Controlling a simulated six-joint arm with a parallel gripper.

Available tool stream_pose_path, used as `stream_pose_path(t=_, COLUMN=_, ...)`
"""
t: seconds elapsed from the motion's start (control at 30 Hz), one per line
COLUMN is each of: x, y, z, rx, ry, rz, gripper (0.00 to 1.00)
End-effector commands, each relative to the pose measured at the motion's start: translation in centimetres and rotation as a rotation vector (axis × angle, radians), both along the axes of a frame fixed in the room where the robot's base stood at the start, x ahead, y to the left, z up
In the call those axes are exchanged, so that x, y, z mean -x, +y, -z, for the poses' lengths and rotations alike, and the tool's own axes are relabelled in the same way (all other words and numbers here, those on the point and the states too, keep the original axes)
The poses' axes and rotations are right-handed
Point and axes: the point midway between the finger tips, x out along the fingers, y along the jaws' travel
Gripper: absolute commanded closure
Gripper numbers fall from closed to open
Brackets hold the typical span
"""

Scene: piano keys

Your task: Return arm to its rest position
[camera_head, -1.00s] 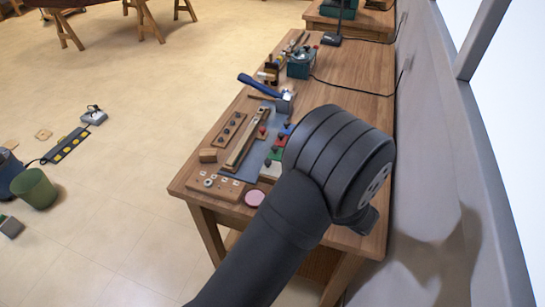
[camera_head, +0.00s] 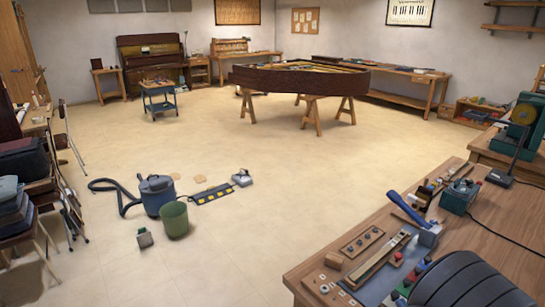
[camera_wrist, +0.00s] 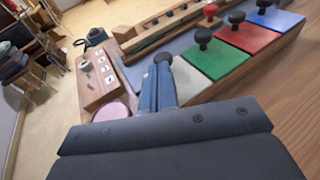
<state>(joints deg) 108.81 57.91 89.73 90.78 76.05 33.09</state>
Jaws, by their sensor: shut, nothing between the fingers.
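My gripper (camera_wrist: 158,90) shows in the wrist view with its two narrow fingers together and nothing between them. Its fingertips appear close to a black knob (camera_wrist: 163,58) by a pale block (camera_wrist: 190,78); I cannot tell whether they touch. Green (camera_wrist: 216,60), red (camera_wrist: 252,36) and blue (camera_wrist: 277,19) blocks with knobs run off to the upper right. In the head view only a dark rounded part of my arm (camera_head: 462,282) shows at the lower right, over the workbench (camera_head: 510,230); the gripper is hidden there.
A drilled wooden block (camera_wrist: 98,75) and a pink disc (camera_wrist: 110,112) lie left of the fingers. A blue-handled tool (camera_head: 408,210) and a teal device (camera_head: 460,195) stand farther along the bench. The floor beyond is open, with a bucket (camera_head: 174,220) and vacuum (camera_head: 157,193).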

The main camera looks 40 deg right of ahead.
Motion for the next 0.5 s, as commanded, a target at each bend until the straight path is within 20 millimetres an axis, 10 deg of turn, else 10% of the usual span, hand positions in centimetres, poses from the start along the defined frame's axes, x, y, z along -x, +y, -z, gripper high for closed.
stream_pose_path(t=0.5, x=-1.3, y=-0.59, z=0.27, rx=0.0, ry=0.001, rz=-0.002, gripper=1.0)
